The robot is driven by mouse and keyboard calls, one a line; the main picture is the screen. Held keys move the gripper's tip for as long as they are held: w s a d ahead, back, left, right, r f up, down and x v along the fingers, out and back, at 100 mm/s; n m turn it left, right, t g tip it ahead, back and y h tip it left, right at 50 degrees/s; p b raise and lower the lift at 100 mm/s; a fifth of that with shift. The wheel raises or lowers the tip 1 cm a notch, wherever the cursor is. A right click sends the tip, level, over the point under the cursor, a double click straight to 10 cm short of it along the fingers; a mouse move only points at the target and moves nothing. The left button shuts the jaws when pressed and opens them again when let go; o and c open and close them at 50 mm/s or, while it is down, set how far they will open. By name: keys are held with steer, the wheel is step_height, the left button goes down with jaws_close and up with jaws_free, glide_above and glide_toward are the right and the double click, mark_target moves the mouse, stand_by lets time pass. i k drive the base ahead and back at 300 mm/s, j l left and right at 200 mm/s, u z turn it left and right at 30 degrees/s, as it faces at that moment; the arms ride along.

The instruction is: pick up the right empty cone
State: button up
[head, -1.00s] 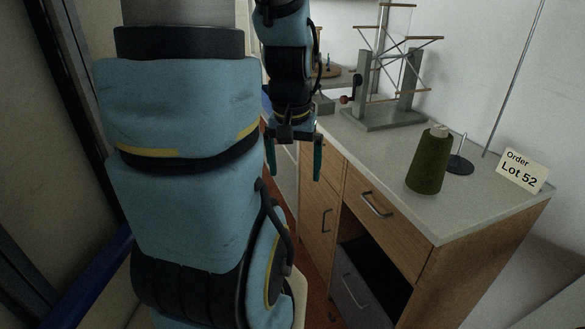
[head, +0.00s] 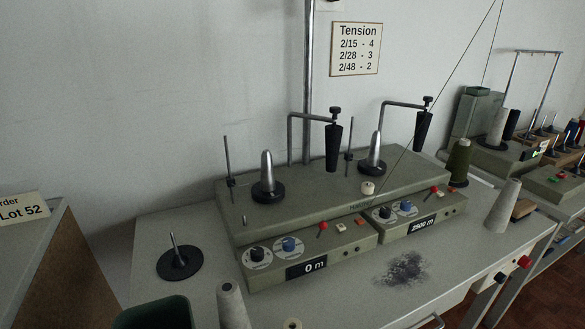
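A pale grey empty-looking cone (head: 503,207) stands upright near the right end of the winder table, in front of a dark green cone. A second pale cone (head: 232,304) stands at the table's front left, cut off by the lower picture edge. My gripper is not in the head view now, so its state and its distance from the cones do not show.
A grey-green winding machine (head: 340,205) with two metal spindles fills the table's middle. A black disc with a pin (head: 179,261) lies at left. A dark fluff patch (head: 404,268) lies in front. A green bin (head: 153,313) stands at lower left. More machines stand at right.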

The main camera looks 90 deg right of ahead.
mark_target(496, 221)
steer(key=k+l+z, duration=0.35)
steer(key=k+z, duration=0.15)
steer(key=k, duration=0.15)
steer(key=z, duration=1.45)
